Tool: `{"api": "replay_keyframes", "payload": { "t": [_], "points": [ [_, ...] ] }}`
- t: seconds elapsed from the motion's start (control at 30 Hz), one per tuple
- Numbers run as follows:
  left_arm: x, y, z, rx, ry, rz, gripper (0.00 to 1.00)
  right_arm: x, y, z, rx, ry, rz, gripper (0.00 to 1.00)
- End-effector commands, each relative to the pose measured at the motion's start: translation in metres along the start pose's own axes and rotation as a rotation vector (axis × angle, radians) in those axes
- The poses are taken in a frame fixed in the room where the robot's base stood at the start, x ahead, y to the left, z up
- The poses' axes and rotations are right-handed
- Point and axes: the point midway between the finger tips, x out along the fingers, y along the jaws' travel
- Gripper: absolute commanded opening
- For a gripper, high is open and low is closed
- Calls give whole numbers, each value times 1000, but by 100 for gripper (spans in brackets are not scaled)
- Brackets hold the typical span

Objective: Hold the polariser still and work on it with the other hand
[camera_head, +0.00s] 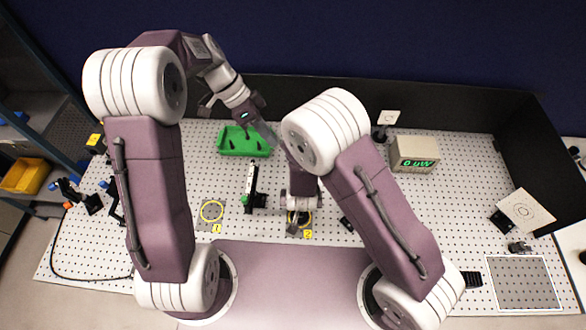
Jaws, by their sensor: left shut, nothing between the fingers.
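I cannot single out the polariser with certainty. A small dark mount (293,229) sits at the yellow ring labelled 2, mostly hidden under my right gripper (299,213), and may be it. My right arm reaches down over that ring, and its fingers are too small and covered to read. My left gripper (248,124) is shut and empty, up at the back over the green tray (232,151), well apart from the ring 2 spot. A black upright post piece with a white strip and green knob (250,187) stands between rings 1 and 2.
Yellow ring 1 (211,211) on the perforated board is empty. A power meter (414,154) reading 0 uW stands at the back right. A white target card (525,211) stands at right. Blue-knobbed mounts (75,193) and a cable lie at left. Black foam walls border the board.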

Motion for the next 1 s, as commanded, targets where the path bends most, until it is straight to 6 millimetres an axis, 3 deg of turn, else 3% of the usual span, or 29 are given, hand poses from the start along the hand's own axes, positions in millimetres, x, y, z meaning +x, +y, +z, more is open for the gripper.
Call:
{"api": "replay_keyframes", "payload": {
  "t": [0.1,0.23,0.4,0.63,1.0],
  "points": [
    [11,-39,-4,0,80,42,0,0,0,0,0,1,0,0],
    [31,-64,12,-52,97,63,0,0,0,0,0,0,0,0],
    [46,-65,28,-94,94,97,0,0,0,0,0,0,0,0],
    [59,-64,27,-96,93,97,0,0,0,0,0,0,0,0],
    [138,-56,20,-96,92,98,0,0,0,0,0,0,0,0]
  ]
}}
